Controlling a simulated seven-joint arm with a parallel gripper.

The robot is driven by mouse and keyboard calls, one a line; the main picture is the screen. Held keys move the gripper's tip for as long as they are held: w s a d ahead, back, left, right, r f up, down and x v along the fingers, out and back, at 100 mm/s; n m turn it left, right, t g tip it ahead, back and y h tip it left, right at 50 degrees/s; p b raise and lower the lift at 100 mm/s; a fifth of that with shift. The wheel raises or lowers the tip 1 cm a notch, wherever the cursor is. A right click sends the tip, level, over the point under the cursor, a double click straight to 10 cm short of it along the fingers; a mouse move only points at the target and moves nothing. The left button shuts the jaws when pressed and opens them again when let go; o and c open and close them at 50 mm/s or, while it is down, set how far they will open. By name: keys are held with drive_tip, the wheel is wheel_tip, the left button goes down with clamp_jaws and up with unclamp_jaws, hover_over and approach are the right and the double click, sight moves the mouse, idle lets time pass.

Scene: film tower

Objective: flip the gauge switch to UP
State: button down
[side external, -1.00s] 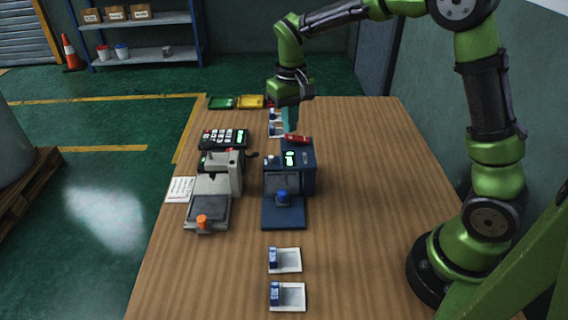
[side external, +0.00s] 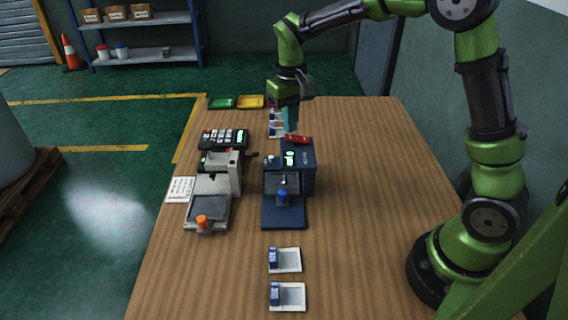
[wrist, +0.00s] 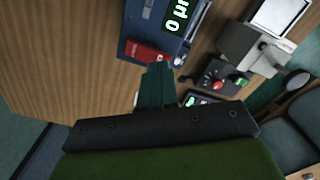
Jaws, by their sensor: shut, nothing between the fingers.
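The blue gauge (side external: 300,165) stands mid-table with a lit green display and a plate with a blue knob in front. A red part (side external: 297,140), which looks like its switch, sits at the top back edge; its UP or DOWN position cannot be told. My gripper (side external: 290,128) is shut and empty, pointing down just behind and above the red part. In the wrist view, the shut fingertips (wrist: 157,68) are right by the red part (wrist: 146,52), seeming to touch or nearly touch it. The fingers hide a little of it.
A grey device (side external: 222,172) with an orange knob stands left of the gauge. A keypad box (side external: 223,138) lies behind it. White trays with blue blocks sit in front (side external: 288,260) and behind. Green and yellow bins (side external: 250,101) line the far edge. The table's right side is clear.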

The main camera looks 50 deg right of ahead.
sight(289, 136)
drive_tip(key=shift+f, duration=1.1)
idle(0.7)
drive_tip(key=shift+r, duration=3.55)
drive_tip(key=shift+w, duration=0.1)
drive_tip(key=s+a+r+t+y, duration=0.1)
drive_tip(key=s+r+t, duration=0.1)
drive_tip(key=s, duration=0.8)
drive_tip(key=s+a+r+m+t+y, duration=0.1)
drive_tip(key=s+t, duration=0.4)
drive_tip(key=s, duration=0.5)
drive_tip(key=shift+a+r, duration=0.5)
drive_tip(key=shift+r, duration=0.45)
